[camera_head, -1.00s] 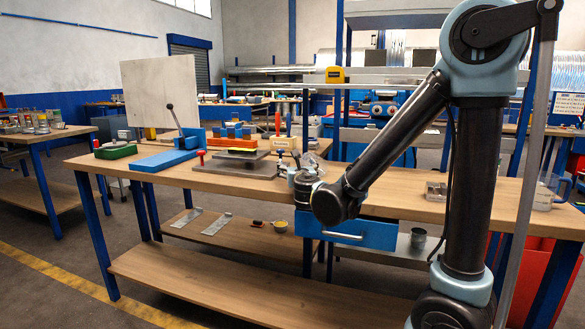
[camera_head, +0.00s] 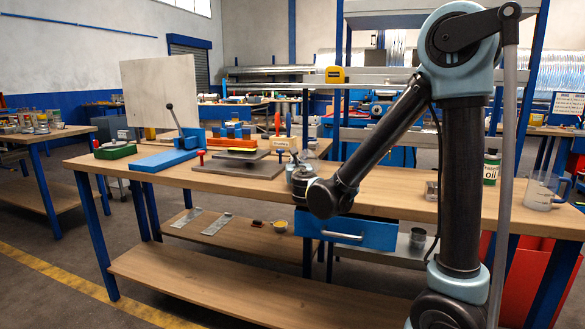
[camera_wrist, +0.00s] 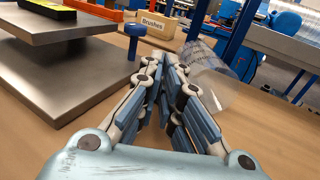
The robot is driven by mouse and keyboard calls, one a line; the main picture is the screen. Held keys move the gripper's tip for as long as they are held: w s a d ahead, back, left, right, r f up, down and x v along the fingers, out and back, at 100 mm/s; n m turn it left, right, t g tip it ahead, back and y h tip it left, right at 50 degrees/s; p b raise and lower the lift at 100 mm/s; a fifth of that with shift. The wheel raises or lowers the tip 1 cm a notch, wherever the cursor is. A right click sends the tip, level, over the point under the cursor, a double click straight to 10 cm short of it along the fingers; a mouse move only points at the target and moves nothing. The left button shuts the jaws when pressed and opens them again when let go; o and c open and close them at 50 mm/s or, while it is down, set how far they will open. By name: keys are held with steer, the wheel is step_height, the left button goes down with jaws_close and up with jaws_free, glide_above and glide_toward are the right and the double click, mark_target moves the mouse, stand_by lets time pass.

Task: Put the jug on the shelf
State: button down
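The jug (camera_head: 541,190) is clear, with a handle on its right side, and stands upright on the right end of the wooden workbench in the head view. My gripper (camera_wrist: 172,62) is over the bench near its middle, far to the left of the jug. In the wrist view its fingers come together at the tips with nothing seen held between them. In the head view my wrist hides the fingers. A grey shelf rack (camera_head: 388,75) with blue posts stands behind the bench. The jug is not visible in the wrist view.
A clear cylinder (camera_wrist: 212,78) lies just beyond my fingers. A metal plate press (camera_wrist: 62,40) and a brushes box (camera_wrist: 150,24) are close by. An oil bottle (camera_head: 491,168) stands left of the jug. A yellow tape measure (camera_head: 335,74) sits on the rack.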

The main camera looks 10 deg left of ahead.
steer(key=shift+c, duration=1.9)
jaws_free()
steer(key=shift+s, duration=0.1)
